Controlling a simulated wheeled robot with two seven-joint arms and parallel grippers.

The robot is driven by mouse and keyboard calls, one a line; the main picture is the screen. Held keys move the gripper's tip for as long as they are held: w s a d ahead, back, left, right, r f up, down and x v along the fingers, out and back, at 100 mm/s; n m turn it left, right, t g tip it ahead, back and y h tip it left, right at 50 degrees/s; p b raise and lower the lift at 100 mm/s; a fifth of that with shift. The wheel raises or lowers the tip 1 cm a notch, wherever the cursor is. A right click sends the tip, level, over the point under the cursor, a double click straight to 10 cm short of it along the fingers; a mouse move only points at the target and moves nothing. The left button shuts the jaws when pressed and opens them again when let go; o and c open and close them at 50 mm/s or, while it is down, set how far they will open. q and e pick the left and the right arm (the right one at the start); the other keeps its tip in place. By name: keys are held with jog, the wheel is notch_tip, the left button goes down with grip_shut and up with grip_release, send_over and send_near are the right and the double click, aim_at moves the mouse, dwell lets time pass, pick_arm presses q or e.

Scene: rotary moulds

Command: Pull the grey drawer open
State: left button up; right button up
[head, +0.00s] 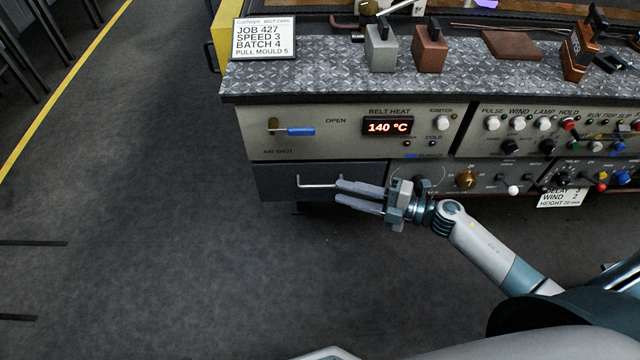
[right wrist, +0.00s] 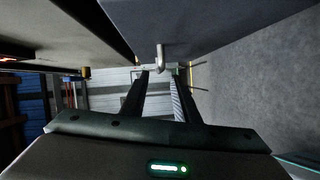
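The grey drawer (head: 272,181) is a dark front panel at the lower left of the console; it looks closed. Its pale bar handle (head: 312,186) runs across the front. My right gripper (head: 337,191) points left, with its two fingers apart, at the right end of the handle. In the right wrist view, the drawer front (right wrist: 215,25) is above and the handle (right wrist: 159,55) shows at the gap between the fingertips (right wrist: 160,72). I cannot tell whether the fingers touch it. My left gripper is not in view.
Above the drawer is a panel with a blue-handled lever (head: 295,131) and a 140 °C display (head: 388,127). Knobs, including a brass one (head: 465,180), sit right of the drawer. The floor (head: 180,230) in front and left is clear.

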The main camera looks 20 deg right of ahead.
aim_at(320, 185)
jog(key=x, duration=0.7)
jog(key=shift+w+a, duration=0.15)
jog(key=shift+a, duration=0.05)
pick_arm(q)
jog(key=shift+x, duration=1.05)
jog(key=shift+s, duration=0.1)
pick_arm(e)
jog(key=shift+c, duration=0.7)
grip_shut()
